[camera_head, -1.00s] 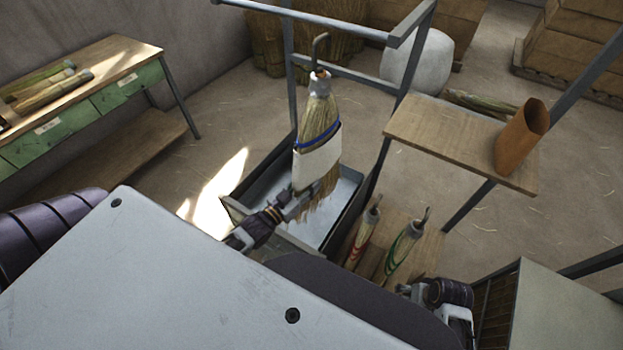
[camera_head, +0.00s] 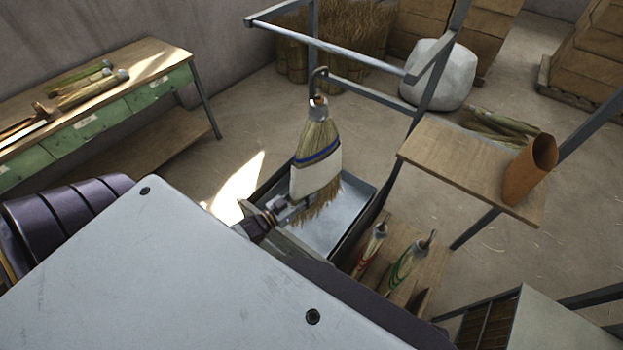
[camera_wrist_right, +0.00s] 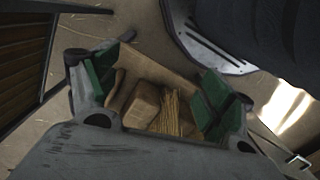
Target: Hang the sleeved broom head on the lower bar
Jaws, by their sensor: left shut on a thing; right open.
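The sleeved broom head (camera_head: 318,172) has straw bristles, a blue band, a white sleeve and a metal hook at its top. It hangs nearly upright, hook up, above the grey trough. My left gripper (camera_head: 290,210) is shut on its lower part, at the sleeve's bottom edge. The lower bar (camera_head: 375,96) spans the two posts of the grey metal frame. The hook's tip shows close to this bar's left end; I cannot tell whether they touch. My right gripper (camera_wrist_right: 163,72) is open and empty in the right wrist view, its green pads apart.
The grey trough (camera_head: 362,190) stands below the broom. Two broom heads with red (camera_head: 370,248) and green (camera_head: 408,265) bands are on a low shelf. A wooden shelf (camera_head: 450,165) with a brown tube (camera_head: 530,168) stands right. A bench (camera_head: 150,60) is at left.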

